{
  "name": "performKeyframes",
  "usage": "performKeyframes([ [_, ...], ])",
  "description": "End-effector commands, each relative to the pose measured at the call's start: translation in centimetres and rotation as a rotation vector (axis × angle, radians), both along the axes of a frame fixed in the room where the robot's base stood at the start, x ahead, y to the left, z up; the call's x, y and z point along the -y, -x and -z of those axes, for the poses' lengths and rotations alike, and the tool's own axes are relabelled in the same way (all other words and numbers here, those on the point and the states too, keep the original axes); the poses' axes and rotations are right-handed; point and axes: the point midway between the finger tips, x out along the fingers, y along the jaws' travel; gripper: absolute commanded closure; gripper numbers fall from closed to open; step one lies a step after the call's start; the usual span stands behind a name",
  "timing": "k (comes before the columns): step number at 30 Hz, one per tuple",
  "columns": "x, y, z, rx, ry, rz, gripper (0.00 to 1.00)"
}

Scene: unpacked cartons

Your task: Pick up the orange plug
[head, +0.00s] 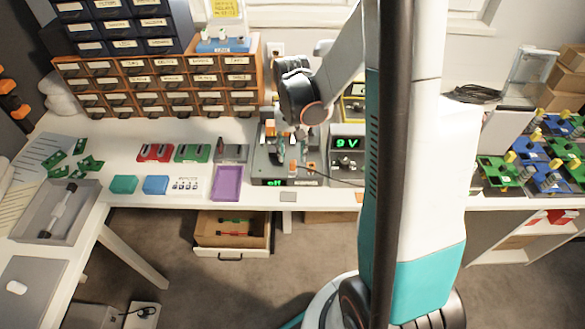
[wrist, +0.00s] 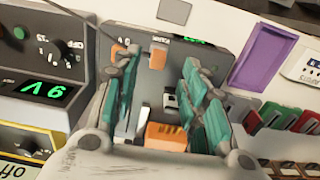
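My gripper (wrist: 158,75) is open, with its teal fingers spread over a grey device (wrist: 205,22) on the bench. An orange piece (wrist: 158,56) stands on the device, near the gap between the fingertips in the wrist view; I cannot tell if it is the plug. A smaller orange piece (wrist: 118,51) is by the left fingertip. A larger orange block (wrist: 166,137) shows between the fingers, closer to the palm. Nothing is visibly held. In the head view, the grey device (head: 268,182) reads "off", and my gripper is partly hidden among its parts.
A meter reading 9 V (head: 347,142) stands just right of the device. A purple tray (head: 227,183) and red and green holders (head: 155,152) lie to the left. Drawer cabinets (head: 160,82) stand behind. An open drawer (head: 232,232) hangs below the bench.

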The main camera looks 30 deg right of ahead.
Motion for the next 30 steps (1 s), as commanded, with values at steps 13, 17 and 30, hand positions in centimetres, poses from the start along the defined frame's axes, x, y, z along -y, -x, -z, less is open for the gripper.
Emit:
performKeyframes([
  [13,0.4,-0.3,3.9,0.0,0.0,0.0,0.6],
  [17,0.5,-0.4,5.8,0.001,0.001,-0.001,0.6],
  [30,0.5,-0.4,6.3,0.001,0.001,0.0,0.92],
])
